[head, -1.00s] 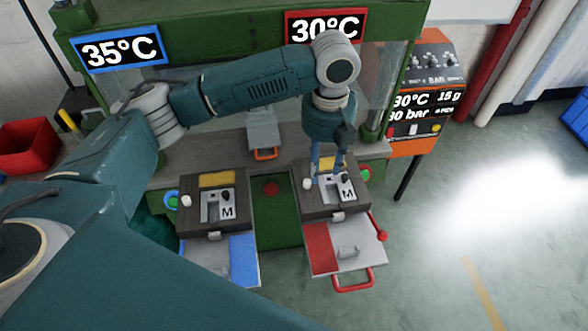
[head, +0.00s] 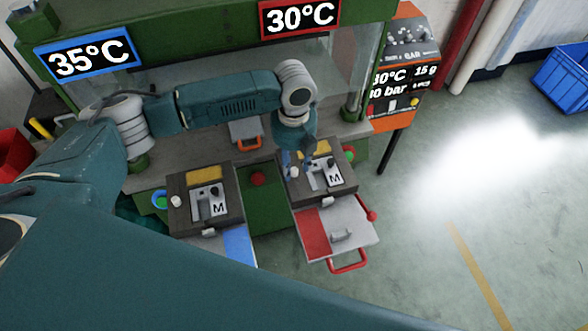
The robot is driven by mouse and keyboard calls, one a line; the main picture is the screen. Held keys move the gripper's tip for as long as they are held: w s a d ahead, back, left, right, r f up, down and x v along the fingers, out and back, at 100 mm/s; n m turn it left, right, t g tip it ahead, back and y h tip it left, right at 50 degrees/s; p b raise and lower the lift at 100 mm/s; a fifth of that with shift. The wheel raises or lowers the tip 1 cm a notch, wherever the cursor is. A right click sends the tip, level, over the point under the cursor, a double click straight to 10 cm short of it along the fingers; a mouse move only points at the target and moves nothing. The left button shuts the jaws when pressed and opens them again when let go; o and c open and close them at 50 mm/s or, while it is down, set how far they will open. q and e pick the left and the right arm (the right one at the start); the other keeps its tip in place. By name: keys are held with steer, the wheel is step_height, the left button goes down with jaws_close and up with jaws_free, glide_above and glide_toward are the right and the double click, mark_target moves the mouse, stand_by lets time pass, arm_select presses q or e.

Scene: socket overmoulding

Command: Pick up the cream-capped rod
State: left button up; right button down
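My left gripper (head: 297,170) points down over the right-hand dark mould block (head: 335,191), the one behind the red-handled tray. Its fingers look apart, at the block's left side. A small cream cap (head: 294,172) shows right at the fingertips; whether they touch it is too small to tell, and its rod is not visible. Another cream cap (head: 176,201) stands at the left edge of the left-hand mould block (head: 208,222). My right gripper is not in view.
A red-handled tray (head: 362,238) and a blue-marked tray (head: 238,243) sit in front of the blocks. Green press framing with temperature signs (head: 88,60) rises behind. An orange control box (head: 398,103) stands at right. Open floor lies to the right.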

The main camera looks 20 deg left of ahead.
arm_select(q)
steer(key=shift+f, duration=0.65)
jaws_close()
steer(key=shift+r, duration=0.1)
